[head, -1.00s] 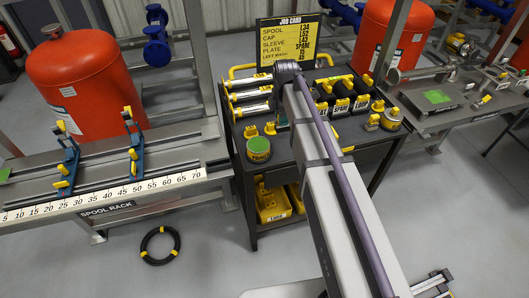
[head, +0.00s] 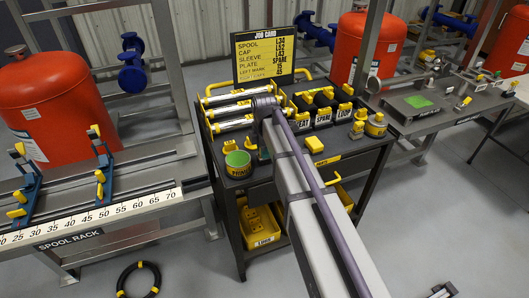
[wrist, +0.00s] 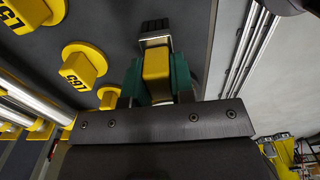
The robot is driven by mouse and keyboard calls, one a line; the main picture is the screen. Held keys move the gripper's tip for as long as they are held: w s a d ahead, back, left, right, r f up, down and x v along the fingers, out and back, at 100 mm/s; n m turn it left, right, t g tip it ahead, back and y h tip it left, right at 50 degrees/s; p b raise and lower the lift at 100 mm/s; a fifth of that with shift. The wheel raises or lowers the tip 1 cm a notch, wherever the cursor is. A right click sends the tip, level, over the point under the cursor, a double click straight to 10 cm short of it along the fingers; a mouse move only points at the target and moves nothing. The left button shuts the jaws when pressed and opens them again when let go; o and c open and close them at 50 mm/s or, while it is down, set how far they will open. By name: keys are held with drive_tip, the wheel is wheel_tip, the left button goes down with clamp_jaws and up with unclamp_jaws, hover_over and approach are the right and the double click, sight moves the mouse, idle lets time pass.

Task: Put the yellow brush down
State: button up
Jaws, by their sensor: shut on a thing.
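The yellow brush (wrist: 157,66) shows in the wrist view, with dark bristles at its far end. My gripper (wrist: 157,80) has its green fingers on both sides of the yellow body and is shut on it. The brush is over the dark top of the cart (wrist: 110,22); I cannot tell whether it touches.
Yellow caps (wrist: 82,64) stand left of the brush. The job card (head: 264,52) stands behind. The spool rack (head: 100,222) is left.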

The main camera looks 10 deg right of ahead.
drive_tip(key=shift+f, duration=0.25)
drive_tip(key=o, duration=0.8)
drive_tip(key=shift+r, duration=0.15)
wheel_tip(320, 180, up, 13)
drive_tip(key=p, duration=1.3)
drive_tip(key=s+m, duration=0.6)
drive_tip(key=s, duration=0.1)
drive_tip(key=s+m, duration=1.3)
drive_tip(key=s, duration=0.1)
drive_tip(key=shift+s+d+f+m+b, duration=0.1)
drive_tip(key=shift+s+f+m+b, duration=0.15)
drive_tip(key=shift+f+m+b, duration=0.1)
